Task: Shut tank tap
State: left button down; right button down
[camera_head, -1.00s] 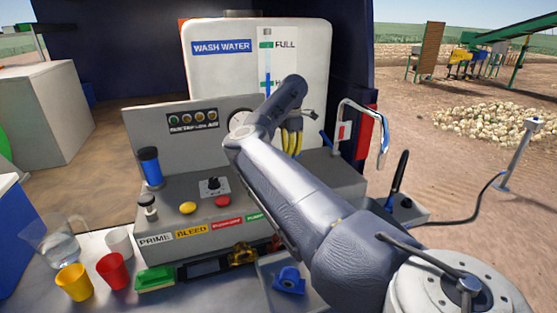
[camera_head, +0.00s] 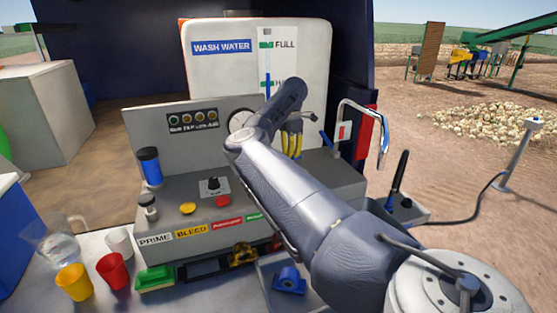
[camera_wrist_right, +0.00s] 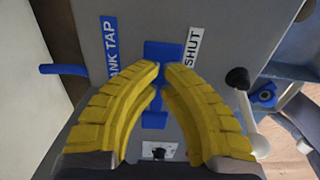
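The tank tap shows in the right wrist view as a blue handle (camera_wrist_right: 162,51) on a grey panel, between the labels TANK TAP (camera_wrist_right: 111,55) and SHUT (camera_wrist_right: 190,45). My right gripper (camera_wrist_right: 162,72) has yellow ridged fingers that come close together at the tips, with the blue handle between them. The fingers hide the handle's middle. My left gripper is in neither view.
A blue lever (camera_wrist_right: 62,69) sticks out left of the label in the wrist view. A black-knobbed lever (camera_wrist_right: 240,90) stands to the right. The console (camera_head: 165,200), white wash water tank (camera_head: 215,75), hooked pipe (camera_head: 372,115) and cups (camera_head: 112,270) surround the arm.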

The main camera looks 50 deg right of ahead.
jog(key=shift+r, duration=3.5)
